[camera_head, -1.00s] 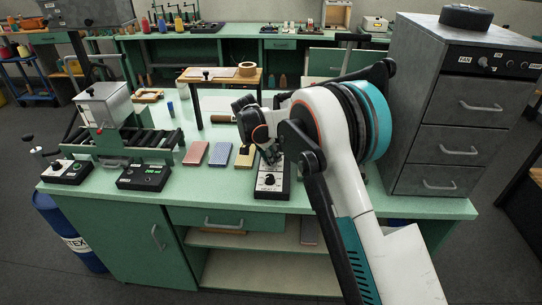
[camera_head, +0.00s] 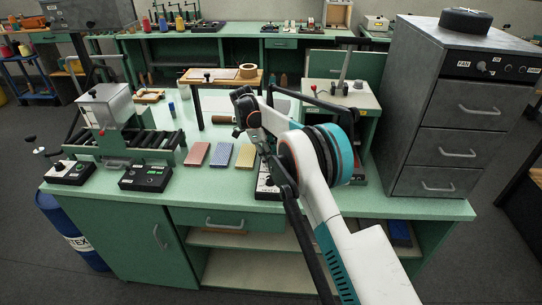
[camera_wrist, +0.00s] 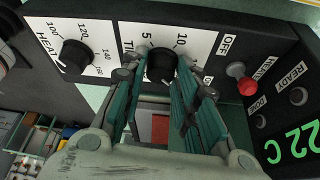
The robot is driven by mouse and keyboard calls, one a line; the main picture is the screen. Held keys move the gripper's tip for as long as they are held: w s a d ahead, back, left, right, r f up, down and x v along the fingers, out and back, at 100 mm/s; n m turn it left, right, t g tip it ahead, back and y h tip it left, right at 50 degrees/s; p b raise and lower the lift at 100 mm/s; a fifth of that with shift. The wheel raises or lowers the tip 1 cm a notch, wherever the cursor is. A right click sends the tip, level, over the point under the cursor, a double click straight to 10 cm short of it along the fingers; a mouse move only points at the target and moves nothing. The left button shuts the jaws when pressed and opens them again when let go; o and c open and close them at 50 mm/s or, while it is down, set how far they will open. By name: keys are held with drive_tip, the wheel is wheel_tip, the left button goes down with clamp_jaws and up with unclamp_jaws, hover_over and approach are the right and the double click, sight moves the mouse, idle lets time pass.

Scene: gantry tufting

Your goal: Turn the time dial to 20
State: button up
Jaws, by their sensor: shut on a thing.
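In the wrist view, the time dial (camera_wrist: 161,63) is a black knob on a white plate, with 5 and 10 readable beside it. The rest of its scale is covered by the fingers, and I cannot read its pointer. My gripper (camera_wrist: 162,75) has its teal fingers on either side of the knob, closed on it. The heat dial (camera_wrist: 75,56) sits to the left on the same panel. In the head view, a dark control box with a white face (camera_head: 267,186) shows on the bench, partly hidden by my arm. The fingers are hidden there.
A red-capped switch (camera_wrist: 241,80) marked OFF, lamps and a green 22 C display (camera_wrist: 293,142) lie right of the dial. Red (camera_head: 197,154), blue (camera_head: 221,155) and yellow (camera_head: 245,156) blocks lie left of the box. A grey drawer cabinet (camera_head: 446,125) stands right.

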drive_tip(key=shift+m+g+y, duration=0.3)
drive_tip(key=shift+m+g, duration=0.2)
drive_tip(key=shift+m, duration=0.7)
drive_tip(key=o, duration=1)
drive_tip(key=shift+w, duration=0.1)
wheel_tip(320, 180, up, 10)
drive_tip(key=shift+f, duration=0.1)
